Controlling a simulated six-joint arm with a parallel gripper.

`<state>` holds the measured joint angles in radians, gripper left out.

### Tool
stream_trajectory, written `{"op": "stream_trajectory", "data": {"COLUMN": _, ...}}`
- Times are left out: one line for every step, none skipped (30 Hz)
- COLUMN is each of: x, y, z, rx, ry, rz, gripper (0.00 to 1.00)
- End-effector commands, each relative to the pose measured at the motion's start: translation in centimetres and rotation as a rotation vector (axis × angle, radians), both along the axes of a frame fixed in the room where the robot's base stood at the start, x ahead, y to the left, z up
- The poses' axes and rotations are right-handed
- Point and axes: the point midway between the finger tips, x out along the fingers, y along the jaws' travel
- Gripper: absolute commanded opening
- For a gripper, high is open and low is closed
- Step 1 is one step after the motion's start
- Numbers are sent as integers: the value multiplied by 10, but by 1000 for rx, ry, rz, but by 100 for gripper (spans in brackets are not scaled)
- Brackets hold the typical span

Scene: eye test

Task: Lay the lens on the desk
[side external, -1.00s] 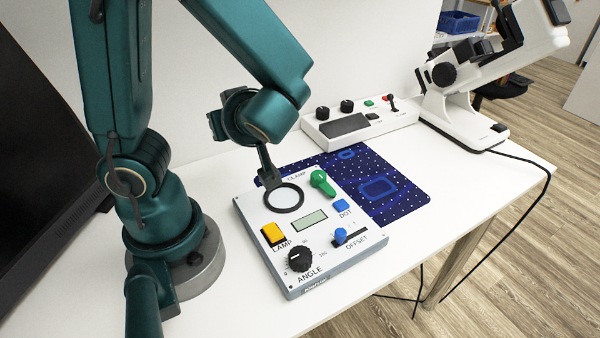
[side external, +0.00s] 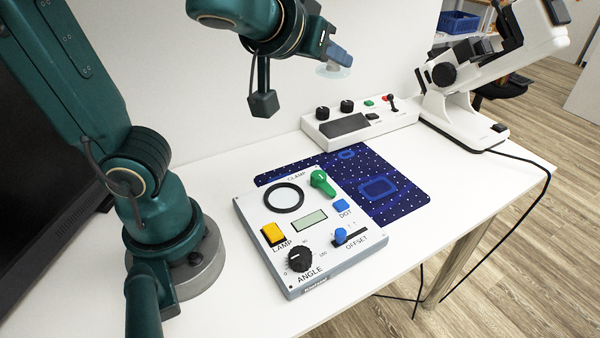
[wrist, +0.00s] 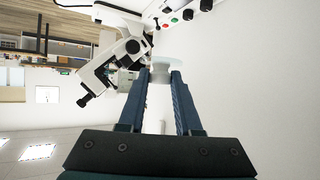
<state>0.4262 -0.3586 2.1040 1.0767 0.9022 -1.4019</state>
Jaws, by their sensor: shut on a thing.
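In the side external view, my gripper (side external: 338,56) is high above the back of the desk (side external: 470,190), in front of the wall. Its blue fingers are shut on a clear, pale round lens (side external: 333,71), which hangs in the air, apart from the desk. In the wrist view, the lens (wrist: 161,66) shows between the tips of my gripper (wrist: 160,78). The fingers partly hide its near edge.
A control box (side external: 316,262) with a black ring (side external: 284,198) and knobs stands partly on a dotted blue mat (side external: 405,203). A grey-white console (side external: 385,127) and a white instrument (side external: 455,115) stand behind. Bare desk lies right of the mat.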

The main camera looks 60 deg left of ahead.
Motion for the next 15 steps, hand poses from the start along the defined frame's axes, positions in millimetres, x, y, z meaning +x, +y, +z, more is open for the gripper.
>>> {"op": "stream_trajectory", "data": {"x": 3, "y": -2, "z": 4, "rx": -5, "ry": -2, "rz": -35, "gripper": 0}}
{"op": "stream_trajectory", "data": {"x": 5, "y": -4, "z": 6, "rx": -3, "ry": -2, "rz": -62, "gripper": 0}}
{"op": "stream_trajectory", "data": {"x": 6, "y": -7, "z": 8, "rx": -2, "ry": 1, "rz": -89, "gripper": 0}}
{"op": "stream_trajectory", "data": {"x": 7, "y": -8, "z": 8, "rx": -1, "ry": 2, "rz": -108, "gripper": 0}}
{"op": "stream_trajectory", "data": {"x": 8, "y": -10, "z": 9, "rx": -1, "ry": 1, "rz": -125, "gripper": 0}}
{"op": "stream_trajectory", "data": {"x": 9, "y": -12, "z": 10, "rx": 0, "ry": 2, "rz": -141, "gripper": 0}}
{"op": "stream_trajectory", "data": {"x": 10, "y": -12, "z": 10, "rx": 1, "ry": 4, "rz": -151, "gripper": 0}}
{"op": "stream_trajectory", "data": {"x": 10, "y": -13, "z": 10, "rx": 0, "ry": 4, "rz": -161, "gripper": 0}}
{"op": "stream_trajectory", "data": {"x": 10, "y": -14, "z": 11, "rx": 2, "ry": 3, "rz": -169, "gripper": 0}}
{"op": "stream_trajectory", "data": {"x": 10, "y": -14, "z": 10, "rx": 2, "ry": 4, "rz": -172, "gripper": 0}}
{"op": "stream_trajectory", "data": {"x": 10, "y": -15, "z": 10, "rx": 2, "ry": 5, "rz": -174, "gripper": 0}}
{"op": "stream_trajectory", "data": {"x": 11, "y": -15, "z": 10, "rx": 3, "ry": 5, "rz": -171, "gripper": 0}}
{"op": "stream_trajectory", "data": {"x": 10, "y": -15, "z": 9, "rx": 4, "ry": 8, "rz": -165, "gripper": 0}}
{"op": "stream_trajectory", "data": {"x": 10, "y": -15, "z": 9, "rx": 3, "ry": 9, "rz": -156, "gripper": 0}}
{"op": "stream_trajectory", "data": {"x": 9, "y": -14, "z": 8, "rx": 4, "ry": 8, "rz": -138, "gripper": 0}}
